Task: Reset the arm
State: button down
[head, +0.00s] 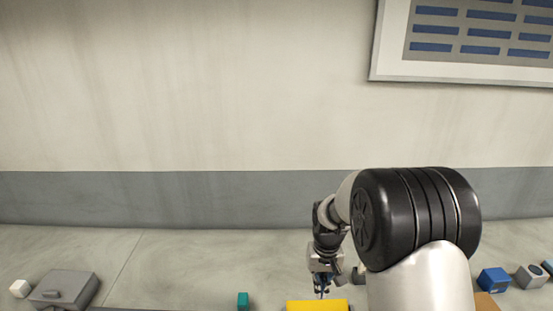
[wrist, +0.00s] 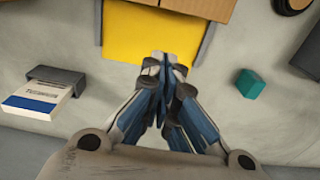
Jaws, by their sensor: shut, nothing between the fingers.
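My gripper (wrist: 164,66) is shut with nothing between its fingertips. In the wrist view it points down over the near edge of a yellow surface (wrist: 138,38). In the head view my gripper (head: 321,291) hangs low at the bottom centre, just above the yellow piece (head: 316,306), which the lower frame edge cuts off. My arm bends at a large black joint on the right of the head view.
A teal block (wrist: 249,84) stands right of my gripper, and a white and blue box (wrist: 38,100) by a grey holder (wrist: 58,77) at left. A grey case (head: 64,288), white cube (head: 19,288) and blue cube (head: 494,280) lie farther out. A wall (head: 180,200) stands behind.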

jog(key=s+r+t+b, duration=0.1)
jog(key=s+r+t, duration=0.1)
jog(key=s+r, duration=1.25)
jog(key=s+r+t, duration=0.1)
jog(key=s+r, duration=0.1)
jog(key=s, duration=0.5)
jog(key=s+d+r+t+b, duration=0.1)
jog(key=s+r, duration=0.1)
jog(key=s, duration=0.5)
jog(key=shift+s, duration=0.3)
